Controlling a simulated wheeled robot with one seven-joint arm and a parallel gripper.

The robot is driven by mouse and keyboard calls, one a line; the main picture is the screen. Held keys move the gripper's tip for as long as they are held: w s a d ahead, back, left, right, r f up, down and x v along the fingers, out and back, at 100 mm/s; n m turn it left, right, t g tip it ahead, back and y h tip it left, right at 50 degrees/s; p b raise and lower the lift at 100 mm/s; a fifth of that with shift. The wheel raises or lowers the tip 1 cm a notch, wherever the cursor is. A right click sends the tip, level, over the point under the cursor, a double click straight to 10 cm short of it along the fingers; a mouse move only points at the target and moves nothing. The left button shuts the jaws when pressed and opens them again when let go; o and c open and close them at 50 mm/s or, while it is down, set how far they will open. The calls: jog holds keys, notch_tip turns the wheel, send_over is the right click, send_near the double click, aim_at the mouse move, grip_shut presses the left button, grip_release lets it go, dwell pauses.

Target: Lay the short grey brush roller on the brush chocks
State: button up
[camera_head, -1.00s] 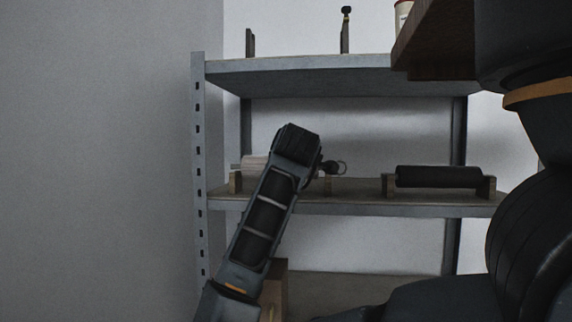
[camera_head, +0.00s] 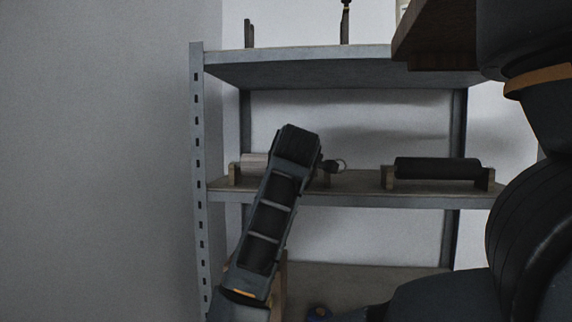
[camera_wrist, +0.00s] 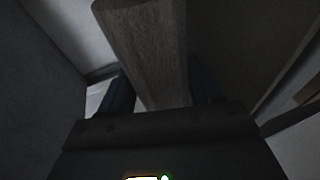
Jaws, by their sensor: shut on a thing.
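The short grey brush roller (camera_wrist: 150,50) fills the top middle of the wrist view, between the dark fingers of my gripper (camera_wrist: 160,95), which is shut on it. In the head view a pale end of the roller (camera_head: 255,162) shows left of my arm, at the middle shelf. A wooden chock (camera_head: 234,174) stands at its left end and another chock (camera_head: 324,179) shows just right of my arm. The roller appears low at the left chock; whether it rests there I cannot tell. My arm hides its middle and the fingers in the head view.
A black roller (camera_head: 438,169) lies on its own chocks at the right of the middle shelf (camera_head: 350,200). A small dark item with a ring (camera_head: 334,166) is beside my wrist. The upper shelf (camera_head: 320,72) hangs close above. Bare shelf lies between the two chock pairs.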

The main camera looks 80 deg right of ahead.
dwell(0.3)
jog(key=o, duration=1.3)
jog(key=shift+c, duration=0.2)
jog(key=shift+o, duration=0.2)
jog(key=shift+f, duration=0.1)
jog(key=shift+f, duration=0.1)
jog(key=shift+a, duration=0.15)
jog(key=v, duration=0.7)
jog(key=shift+s+a+r+b, duration=0.15)
jog(key=shift+a+r+b, duration=0.15)
jog(key=shift+b, duration=0.1)
